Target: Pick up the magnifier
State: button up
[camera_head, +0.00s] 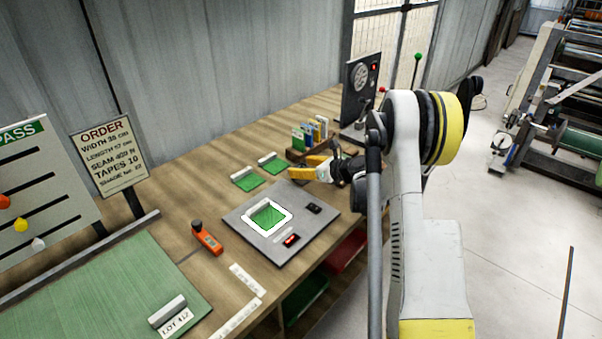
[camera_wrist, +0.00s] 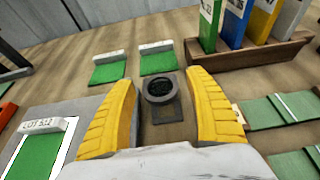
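A small dark magnifier (camera_wrist: 161,89) with a round rim on a square base shows in the wrist view on the wooden bench. My gripper (camera_wrist: 159,78) has its two yellow fingers apart, one to the left and one to the right of the magnifier. A gap shows on both sides, so neither finger visibly touches it. How far the fingertips are above the bench is hard to tell. In the head view my gripper (camera_head: 307,167) is over the bench behind the grey board, and I cannot make out the magnifier there.
A wooden rack (camera_wrist: 255,52) of coloured cards stands just beyond my right finger. Two green swatches (camera_wrist: 158,61) lie beyond the magnifier. A grey board (camera_head: 250,228) with a white-framed green sample, an orange tool (camera_head: 207,238) and a dark screen stand (camera_head: 359,88) are also on the bench.

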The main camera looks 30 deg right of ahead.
jog(key=c, duration=1)
jog(key=shift+o, duration=0.2)
